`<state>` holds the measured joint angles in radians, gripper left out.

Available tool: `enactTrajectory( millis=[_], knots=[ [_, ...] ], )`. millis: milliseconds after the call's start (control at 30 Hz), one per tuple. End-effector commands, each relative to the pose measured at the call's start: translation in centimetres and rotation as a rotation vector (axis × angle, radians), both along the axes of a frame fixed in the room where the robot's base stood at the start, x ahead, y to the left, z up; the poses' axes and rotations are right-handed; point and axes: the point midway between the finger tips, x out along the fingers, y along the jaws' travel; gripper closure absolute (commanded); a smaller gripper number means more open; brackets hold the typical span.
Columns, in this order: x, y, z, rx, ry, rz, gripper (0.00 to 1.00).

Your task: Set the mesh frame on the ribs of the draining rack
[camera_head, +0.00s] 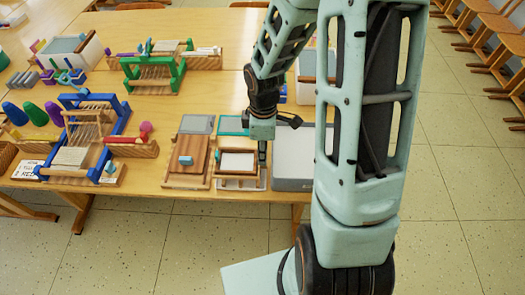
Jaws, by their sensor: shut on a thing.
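The mesh frame (238,162), a small wooden frame around a white sheet, is near the front edge of the table. My gripper (262,159) points down at its right side and appears shut on that edge; my own fingers partly hide the contact. A brown wooden piece with a pale base (240,184) shows below and in front of the frame. I cannot tell whether this is the draining rack, or whether the frame touches it. No ribs can be made out clearly.
A brown wooden board (187,171) with a blue block lies just left of the frame. A grey tray (292,185) is close on the right, partly behind my arm. Green (152,72) and blue (118,132) looms stand farther left.

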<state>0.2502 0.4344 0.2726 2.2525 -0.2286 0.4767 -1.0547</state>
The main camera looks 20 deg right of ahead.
Motion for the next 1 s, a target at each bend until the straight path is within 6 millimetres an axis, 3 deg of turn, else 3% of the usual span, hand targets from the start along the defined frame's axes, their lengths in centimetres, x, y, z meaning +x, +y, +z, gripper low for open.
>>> enactTrajectory(
  millis=[1000],
  knots=[
    [0.01,0.00,-0.90,0.000,-0.001,0.000,1.00]
  ],
)
